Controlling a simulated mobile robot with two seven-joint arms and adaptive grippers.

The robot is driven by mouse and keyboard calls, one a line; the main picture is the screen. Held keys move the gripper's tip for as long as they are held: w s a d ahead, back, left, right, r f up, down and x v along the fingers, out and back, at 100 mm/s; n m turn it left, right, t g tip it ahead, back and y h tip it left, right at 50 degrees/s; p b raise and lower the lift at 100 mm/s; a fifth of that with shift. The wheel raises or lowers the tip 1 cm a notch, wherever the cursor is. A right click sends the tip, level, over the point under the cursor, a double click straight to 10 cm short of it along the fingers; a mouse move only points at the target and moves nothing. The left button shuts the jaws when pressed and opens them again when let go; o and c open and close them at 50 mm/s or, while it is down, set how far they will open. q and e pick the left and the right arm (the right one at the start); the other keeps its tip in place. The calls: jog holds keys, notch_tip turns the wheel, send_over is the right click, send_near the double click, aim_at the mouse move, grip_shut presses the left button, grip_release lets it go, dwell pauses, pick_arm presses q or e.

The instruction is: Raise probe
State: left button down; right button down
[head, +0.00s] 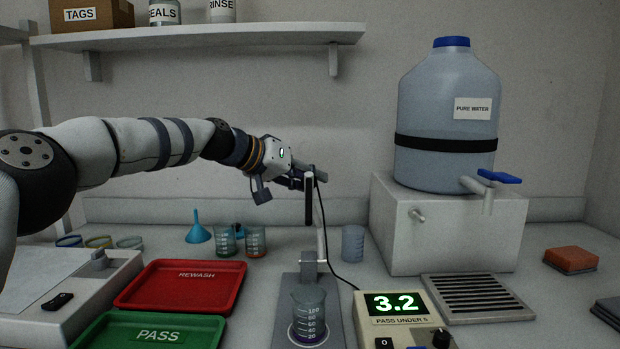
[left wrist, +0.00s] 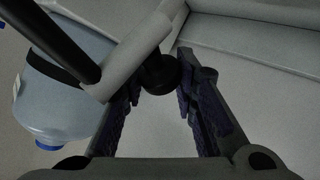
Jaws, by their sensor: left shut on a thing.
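The probe (head: 309,203) is a dark upright rod with a black cable, hanging from a grey holder above the stand (head: 321,242). Its lower end is clear above a beaker (head: 309,316) on the stand's base. My left gripper (head: 299,180) is shut on the probe holder at the top. In the left wrist view the holder's black knob (left wrist: 158,74) sits between the fingers, and the grey holder arm (left wrist: 130,62) runs beside it. The meter (head: 404,318) reads 3.2 and is labelled PASS UNDER 5. My right gripper is not in view.
A red REWASH tray (head: 182,303) and a green PASS tray (head: 100,336) lie at the left. Several beakers and a blue funnel (head: 198,229) stand behind them. A PURE WATER tank (head: 445,125) stands right of the stand, with a drain grate (head: 478,299) in front. A shelf (head: 200,36) hangs above.

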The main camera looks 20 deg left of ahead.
pick_arm(q)
jog(key=c, duration=1.6)
grip_release()
notch_tip(320, 180, down, 2)
jog(key=shift+a, duration=0.1)
jog(key=o, duration=0.3)
jog(key=shift+a+f, duration=0.1)
jog(key=shift+s, duration=0.15)
jog(key=r+v, duration=0.1)
jog(key=v, duration=1.1)
jog(key=shift+a+r, duration=0.15)
jog(key=shift+r, duration=0.1)
